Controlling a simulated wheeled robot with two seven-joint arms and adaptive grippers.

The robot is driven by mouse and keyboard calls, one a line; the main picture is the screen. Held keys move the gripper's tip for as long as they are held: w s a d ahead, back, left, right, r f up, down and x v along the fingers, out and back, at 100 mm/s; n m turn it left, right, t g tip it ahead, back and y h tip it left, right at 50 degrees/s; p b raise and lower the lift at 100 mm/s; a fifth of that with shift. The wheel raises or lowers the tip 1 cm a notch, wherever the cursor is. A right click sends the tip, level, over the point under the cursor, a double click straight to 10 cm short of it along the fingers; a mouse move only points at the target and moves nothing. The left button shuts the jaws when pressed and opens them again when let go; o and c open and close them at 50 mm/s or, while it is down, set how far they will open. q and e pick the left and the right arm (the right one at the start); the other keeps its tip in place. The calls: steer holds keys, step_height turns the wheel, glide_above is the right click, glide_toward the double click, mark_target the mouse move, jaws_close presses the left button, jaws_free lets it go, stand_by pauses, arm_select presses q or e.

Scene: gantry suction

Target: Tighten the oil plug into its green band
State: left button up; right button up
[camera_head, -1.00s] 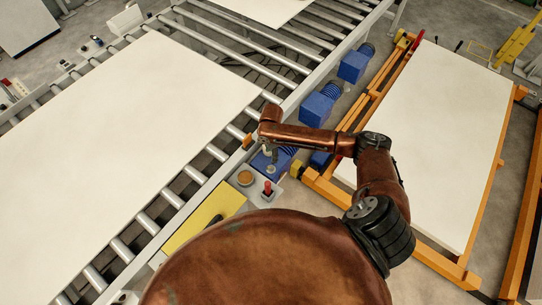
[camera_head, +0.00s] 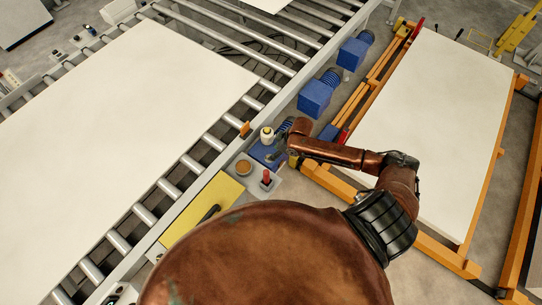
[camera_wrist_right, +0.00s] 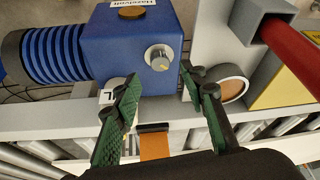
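A blue gearbox (camera_wrist_right: 120,55) fills the upper middle of the right wrist view; in the head view the blue housing (camera_head: 262,155) is partly covered by my gripper. A white-collared round plug with a metallic centre (camera_wrist_right: 160,57) sits on its face and looks like the oil plug. No green band can be made out on it. My right gripper (camera_wrist_right: 158,88) is open and empty, its green-padded fingers apart, with the plug ahead of the gap. In the head view the right gripper (camera_head: 277,148) is over the housing. My left gripper is not in view.
A brown round disc (camera_wrist_right: 232,88) and a red-handled lever (camera_wrist_right: 290,50) are beside the gearbox. A roller conveyor with a white board (camera_head: 120,120) lies left. Orange frames with a white board (camera_head: 440,130) stand right. More blue motors (camera_head: 315,97) line the conveyor.

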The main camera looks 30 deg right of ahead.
steer(key=x, duration=0.5)
steer(key=shift+w+f, duration=0.1)
steer(key=shift+f, duration=0.2)
steer(key=shift+c, duration=0.4)
steer(key=shift+a, duration=0.1)
jaws_close()
